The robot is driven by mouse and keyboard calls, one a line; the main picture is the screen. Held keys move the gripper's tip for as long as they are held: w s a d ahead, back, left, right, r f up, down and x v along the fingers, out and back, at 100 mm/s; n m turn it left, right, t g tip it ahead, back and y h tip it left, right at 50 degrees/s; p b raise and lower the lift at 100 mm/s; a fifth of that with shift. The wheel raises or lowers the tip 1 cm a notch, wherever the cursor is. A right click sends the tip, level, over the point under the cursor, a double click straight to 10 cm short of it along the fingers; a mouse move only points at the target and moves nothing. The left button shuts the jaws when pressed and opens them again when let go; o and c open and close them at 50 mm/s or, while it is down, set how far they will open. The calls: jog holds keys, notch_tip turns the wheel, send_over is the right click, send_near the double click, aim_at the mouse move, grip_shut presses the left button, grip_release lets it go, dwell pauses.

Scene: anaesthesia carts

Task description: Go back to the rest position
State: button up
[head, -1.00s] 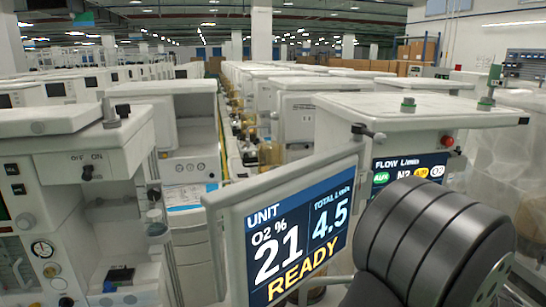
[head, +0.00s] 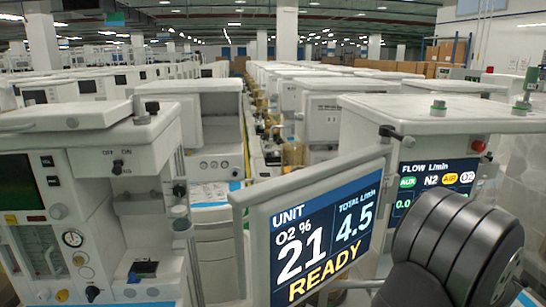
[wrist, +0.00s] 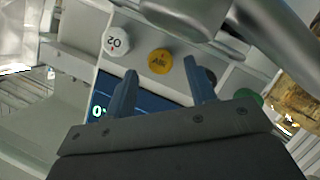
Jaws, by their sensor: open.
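My gripper (wrist: 162,82) shows in the wrist view with two blue-grey fingers apart and nothing between them. It is in front of the flow panel of an anaesthesia cart. Beyond the fingertips are a yellow AIR knob (wrist: 159,62) and a white O2 knob (wrist: 115,39). Part of a green knob (wrist: 249,98) shows at the right. I cannot tell how far the fingers are from the knobs. In the head view the gripper is out of sight. The same flow panel (head: 431,187) shows there, partly behind my dark arm link.
A tilted monitor (head: 325,228) reading 21 and READY stands just left of my arm. Another cart (head: 85,205) with dials stands at the left. Rows of white machines run back along a narrow aisle. A grey metal tube (wrist: 280,40) is close by in the wrist view.

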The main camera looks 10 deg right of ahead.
jog(key=s+a+r+n+h, duration=0.1)
jog(key=s+a, duration=0.3)
jog(key=s, duration=0.7)
jog(key=shift+s+a+r+n+t+h, duration=0.2)
jog(key=shift+s+r+n+t+h, duration=0.1)
jog(key=shift+r+n, duration=0.5)
dwell(2.6)
jog(key=shift+m+y, duration=0.5)
jog(key=shift+m, duration=0.2)
jog(key=x, duration=1.6)
jog(key=shift+s+d+r, duration=0.15)
jog(key=shift+d+r, duration=0.1)
jog(key=shift+d, duration=0.15)
